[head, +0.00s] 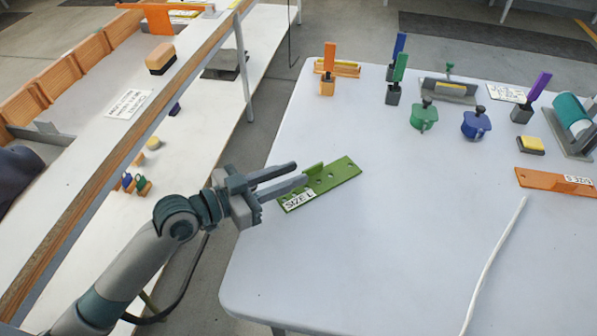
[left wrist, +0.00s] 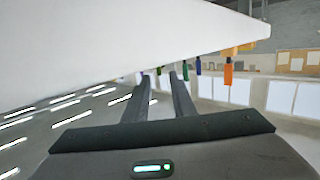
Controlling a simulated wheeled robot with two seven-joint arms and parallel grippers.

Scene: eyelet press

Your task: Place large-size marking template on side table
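The large marking template is a green plate with holes, a raised tab and a "SIZE L" label (head: 335,178). It lies on the white side table (head: 270,280) near the table's left edge. My left gripper (head: 300,174) has its fingers apart with nothing seen between them. In the head view its fingertips overlap the template's upper left part, close to the raised tab; I cannot tell the height gap. In the left wrist view the fingers (left wrist: 160,76) are apart and the template does not show. My right gripper is not in view.
An orange template (head: 556,182) lies at the table's right. Coloured-handled tools, a green pot (head: 424,116) and a blue pot (head: 476,124) stand at the back. A white cable (head: 492,262) crosses the front. A workbench (head: 110,150) is at the left, across a gap.

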